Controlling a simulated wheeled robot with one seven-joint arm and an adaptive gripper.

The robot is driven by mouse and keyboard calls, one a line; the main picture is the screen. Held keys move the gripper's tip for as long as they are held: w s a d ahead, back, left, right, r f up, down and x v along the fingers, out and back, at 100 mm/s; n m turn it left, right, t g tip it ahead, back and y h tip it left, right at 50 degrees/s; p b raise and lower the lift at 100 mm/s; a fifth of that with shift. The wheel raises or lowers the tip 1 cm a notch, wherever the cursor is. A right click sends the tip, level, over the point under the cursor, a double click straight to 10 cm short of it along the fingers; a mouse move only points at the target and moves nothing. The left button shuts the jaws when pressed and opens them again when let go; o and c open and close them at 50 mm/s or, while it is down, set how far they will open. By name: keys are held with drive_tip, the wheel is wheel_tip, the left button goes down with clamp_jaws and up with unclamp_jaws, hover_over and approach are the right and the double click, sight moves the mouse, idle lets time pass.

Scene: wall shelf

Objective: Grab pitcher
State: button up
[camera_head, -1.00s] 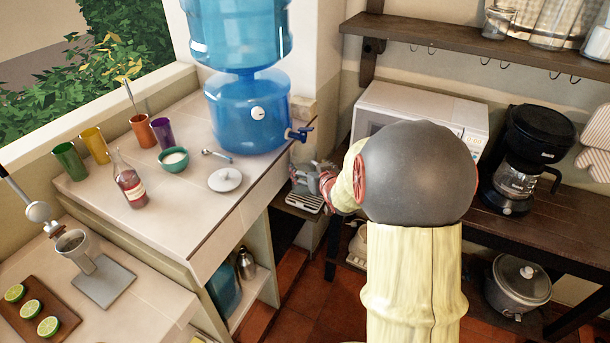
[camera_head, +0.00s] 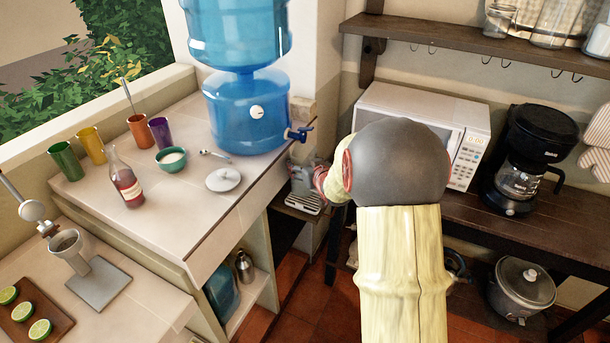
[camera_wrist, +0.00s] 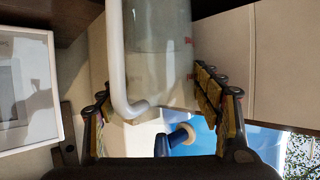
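In the wrist view a clear pitcher (camera_wrist: 160,50) with a thick white handle (camera_wrist: 116,60) fills the upper middle. My gripper (camera_wrist: 160,115) is open, its dark fingers with yellowish pads spread on both sides. The right finger is very close to the pitcher's body; touching or not, I cannot tell. I cannot make out the pitcher clearly there.
A grey drip tray (camera_head: 303,203) is under the gripper. A microwave (camera_head: 425,120) and coffee maker (camera_head: 520,160) stand to the right.

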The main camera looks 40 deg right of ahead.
drive_tip(key=c, duration=1.4)
drive_tip(key=shift+r, duration=0.15)
drive_tip(key=shift+c, duration=0.4)
drive_tip(key=shift+r, duration=0.15)
